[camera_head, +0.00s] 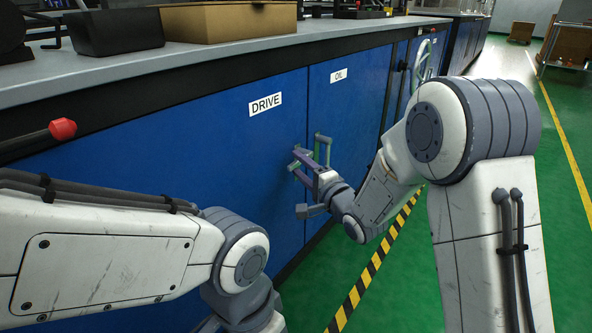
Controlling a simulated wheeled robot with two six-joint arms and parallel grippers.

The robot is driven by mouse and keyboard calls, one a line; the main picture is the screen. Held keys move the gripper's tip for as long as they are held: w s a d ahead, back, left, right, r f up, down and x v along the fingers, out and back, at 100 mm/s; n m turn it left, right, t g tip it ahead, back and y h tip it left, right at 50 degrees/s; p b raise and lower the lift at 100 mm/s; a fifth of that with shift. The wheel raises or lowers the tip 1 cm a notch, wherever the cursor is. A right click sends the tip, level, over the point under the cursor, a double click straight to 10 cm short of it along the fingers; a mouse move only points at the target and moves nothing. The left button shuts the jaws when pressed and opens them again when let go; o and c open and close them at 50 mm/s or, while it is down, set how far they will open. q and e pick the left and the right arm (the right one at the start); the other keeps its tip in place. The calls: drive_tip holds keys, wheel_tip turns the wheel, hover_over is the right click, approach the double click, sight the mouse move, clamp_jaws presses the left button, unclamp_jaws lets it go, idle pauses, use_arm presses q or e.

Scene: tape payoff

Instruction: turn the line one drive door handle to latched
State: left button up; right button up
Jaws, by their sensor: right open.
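The drive door (200,150) is a blue cabinet panel with a white DRIVE label (265,103). My right gripper (297,163) is at the right edge of this door, close to the panel, with its fingers apart. The drive door handle is largely hidden by the gripper, so its angle and any contact cannot be told. A grey-green handle (322,147) shows just right of the fingers, by the seam with the oil door. My left arm crosses the lower left; its gripper is out of the picture.
The oil door (350,95) adjoins on the right. A red knob (62,129) sticks out at the left. The grey worktop (230,47) above carries a cardboard box (229,22) and a dark bin (113,31). Green floor (400,285) with a yellow-black strip (372,268) is open.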

drive_tip(key=shift+x, duration=0.95)
clamp_jaws()
idle(0.7)
